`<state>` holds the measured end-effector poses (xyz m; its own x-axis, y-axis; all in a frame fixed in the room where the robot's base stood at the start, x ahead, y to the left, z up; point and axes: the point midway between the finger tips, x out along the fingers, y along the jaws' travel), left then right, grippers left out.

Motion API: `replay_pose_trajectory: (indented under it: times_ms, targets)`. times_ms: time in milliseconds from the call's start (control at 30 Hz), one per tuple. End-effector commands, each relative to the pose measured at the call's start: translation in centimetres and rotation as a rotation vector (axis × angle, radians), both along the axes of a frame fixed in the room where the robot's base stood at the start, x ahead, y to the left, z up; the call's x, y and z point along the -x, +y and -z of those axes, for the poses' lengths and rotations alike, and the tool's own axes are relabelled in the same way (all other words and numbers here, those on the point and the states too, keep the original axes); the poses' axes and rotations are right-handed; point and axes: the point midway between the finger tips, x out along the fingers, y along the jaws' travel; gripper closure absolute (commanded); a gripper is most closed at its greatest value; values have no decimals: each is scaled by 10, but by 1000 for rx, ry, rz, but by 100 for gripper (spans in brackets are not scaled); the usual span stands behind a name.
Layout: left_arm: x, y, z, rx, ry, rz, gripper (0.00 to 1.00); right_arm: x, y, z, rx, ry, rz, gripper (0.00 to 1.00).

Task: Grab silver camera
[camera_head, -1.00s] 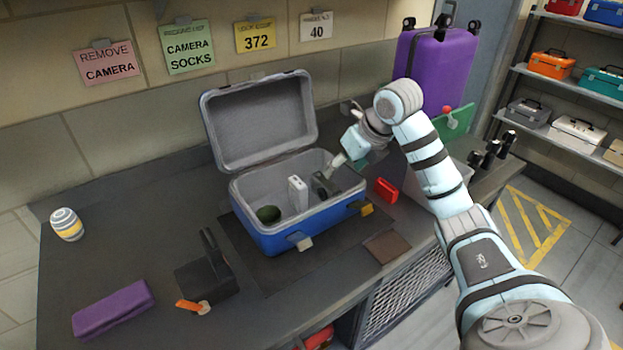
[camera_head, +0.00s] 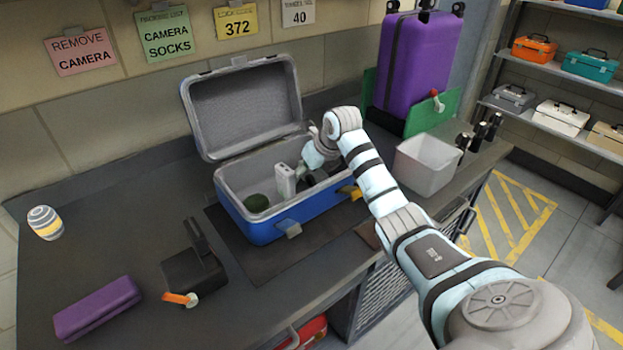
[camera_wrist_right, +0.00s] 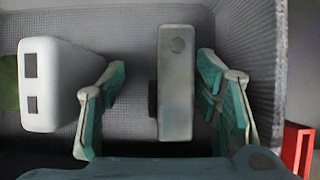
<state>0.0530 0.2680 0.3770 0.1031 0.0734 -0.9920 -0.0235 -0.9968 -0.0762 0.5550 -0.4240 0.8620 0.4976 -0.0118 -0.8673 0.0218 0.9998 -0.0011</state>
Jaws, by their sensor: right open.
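The silver camera (camera_wrist_right: 176,85) shows in the right wrist view as an upright grey block with a round mark on top and a dark part on its left side. It stands inside the blue open case (camera_head: 262,228), near the right inner wall. My right gripper (camera_wrist_right: 163,108) is open, with one teal-padded finger on each side of the camera. Gaps show between the fingers and the camera. In the head view my right gripper (camera_head: 312,172) is down in the case, and the wrist and arm hide most of the camera. My left gripper is not in view.
A white box (camera_head: 285,182) and a dark green round item (camera_head: 257,202) sit left of the camera in the case. A red item (camera_wrist_right: 298,148) lies outside the case's right wall. The raised lid (camera_head: 245,108) stands behind. A white bin (camera_head: 425,165) is at the right.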

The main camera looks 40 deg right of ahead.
Motion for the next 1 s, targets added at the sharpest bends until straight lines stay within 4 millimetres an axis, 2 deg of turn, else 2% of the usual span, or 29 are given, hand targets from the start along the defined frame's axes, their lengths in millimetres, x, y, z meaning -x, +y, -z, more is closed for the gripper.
replay_pose_trajectory:
  times_ms: [67,400,767,867,1000]
  targets:
    - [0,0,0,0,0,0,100,0,0,-1,0,0,0,44]
    - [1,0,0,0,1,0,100,0,0,-1,-1,1,0,99]
    - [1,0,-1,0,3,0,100,0,0,-3,-1,1,0,100]
    - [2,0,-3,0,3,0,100,0,0,-12,-1,0,0,100]
    - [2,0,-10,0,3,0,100,-1,0,-42,-1,-4,-1,100]
